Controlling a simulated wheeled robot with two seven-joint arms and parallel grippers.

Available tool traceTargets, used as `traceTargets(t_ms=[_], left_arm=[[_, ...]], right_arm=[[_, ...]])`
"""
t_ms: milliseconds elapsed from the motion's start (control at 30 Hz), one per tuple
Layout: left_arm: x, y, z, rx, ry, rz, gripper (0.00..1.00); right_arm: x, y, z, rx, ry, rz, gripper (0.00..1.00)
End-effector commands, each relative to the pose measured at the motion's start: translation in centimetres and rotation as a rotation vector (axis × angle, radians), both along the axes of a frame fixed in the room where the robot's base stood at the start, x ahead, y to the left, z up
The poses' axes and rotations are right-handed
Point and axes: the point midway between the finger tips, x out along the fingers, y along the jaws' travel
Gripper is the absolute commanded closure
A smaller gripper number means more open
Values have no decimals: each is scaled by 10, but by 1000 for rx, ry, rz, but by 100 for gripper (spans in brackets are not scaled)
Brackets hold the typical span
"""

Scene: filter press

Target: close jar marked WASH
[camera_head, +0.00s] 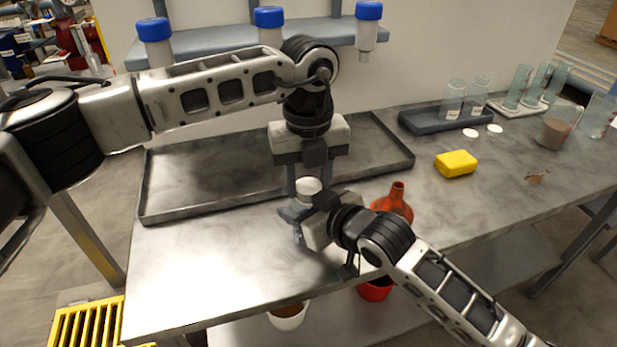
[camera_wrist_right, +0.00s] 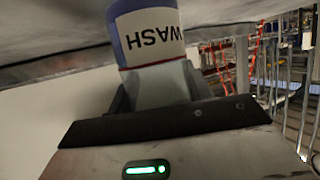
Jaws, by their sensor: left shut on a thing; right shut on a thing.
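The jar marked WASH (camera_wrist_right: 148,36) shows in the right wrist view with a white label, its lettering upside down there. My right gripper (camera_wrist_right: 165,85) is shut on the jar; in the head view this gripper (camera_head: 300,214) is low over the front of the table and hides most of the jar. My left gripper (camera_head: 307,182) points down directly above it and is shut on a white round lid (camera_head: 308,187). The lid is over the jar's place; whether it touches the jar's rim I cannot tell.
A dark shallow tray (camera_head: 180,212) lies behind the grippers. A red flask-shaped vessel (camera_head: 394,203) stands close right of my right gripper. A yellow block (camera_head: 456,163) and glassware (camera_head: 453,98) are farther right. Blue-capped containers (camera_head: 269,28) hang at the back shelf. The table's front left is clear.

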Motion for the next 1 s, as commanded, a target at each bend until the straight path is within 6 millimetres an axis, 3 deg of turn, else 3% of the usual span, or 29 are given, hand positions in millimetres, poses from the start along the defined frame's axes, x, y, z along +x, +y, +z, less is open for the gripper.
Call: traceTargets(t_ms=[267, 300, 367, 733, 1000], left_arm=[[0, 0, 1, -1, -1, -13, 87], [0, 0, 1, -1, -1, -13, 51], [0, 0, 1, -1, -1, -13, 38], [0, 0, 6, -1, -1, -11, 38], [1, 0, 39, -1, -3, -10, 38]], right_arm=[[0, 0, -2, -2, 4, 0, 100], [0, 0, -2, -2, 4, 0, 100], [0, 0, -2, -2, 4, 0, 100], [0, 0, -2, -3, 3, -1, 100], [0, -1, -2, -3, 3, -1, 100]])
